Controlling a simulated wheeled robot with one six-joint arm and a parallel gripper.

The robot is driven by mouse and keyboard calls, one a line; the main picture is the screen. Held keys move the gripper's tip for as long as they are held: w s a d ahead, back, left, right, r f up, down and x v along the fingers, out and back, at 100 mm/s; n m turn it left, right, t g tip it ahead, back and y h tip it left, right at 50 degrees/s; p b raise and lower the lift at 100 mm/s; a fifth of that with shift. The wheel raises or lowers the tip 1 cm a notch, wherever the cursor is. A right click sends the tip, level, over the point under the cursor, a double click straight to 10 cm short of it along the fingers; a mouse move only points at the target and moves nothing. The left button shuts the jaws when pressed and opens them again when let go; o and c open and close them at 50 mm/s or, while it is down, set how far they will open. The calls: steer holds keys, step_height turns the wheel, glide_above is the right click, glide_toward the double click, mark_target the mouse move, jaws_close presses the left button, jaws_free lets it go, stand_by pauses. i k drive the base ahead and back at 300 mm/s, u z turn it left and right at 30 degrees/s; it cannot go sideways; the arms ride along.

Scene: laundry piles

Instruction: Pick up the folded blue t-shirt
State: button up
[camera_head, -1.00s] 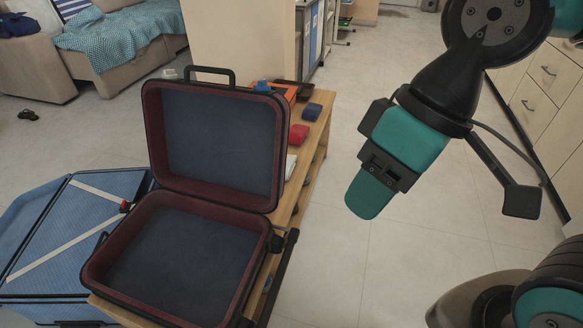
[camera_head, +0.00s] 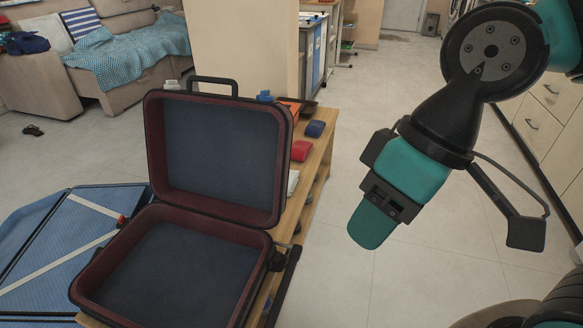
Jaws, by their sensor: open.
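A small dark blue folded item (camera_head: 315,129), possibly the folded blue t-shirt, lies on the wooden bench behind the open suitcase. A red folded item (camera_head: 302,150) lies just in front of it. Another small blue thing (camera_head: 264,96) shows partly behind the suitcase lid; I cannot tell what it is. My gripper (camera_head: 373,222), with teal fingers, hangs over the floor to the right of the bench, pointing down, open and empty. It is apart from all the items. One finger mostly hides the other.
The open, empty suitcase (camera_head: 258,240) stands on the near end of the wooden bench (camera_head: 318,156) and hides part of it. A blue folding structure (camera_head: 70,240) is at left. A sofa (camera_head: 40,80) stands behind. Floor right of the bench is clear; cabinets (camera_head: 545,118) line the right.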

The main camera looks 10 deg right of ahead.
mark_target(315, 129)
steer(key=z, duration=1)
steer(key=i, duration=2.7)
steer(key=u, duration=3.2)
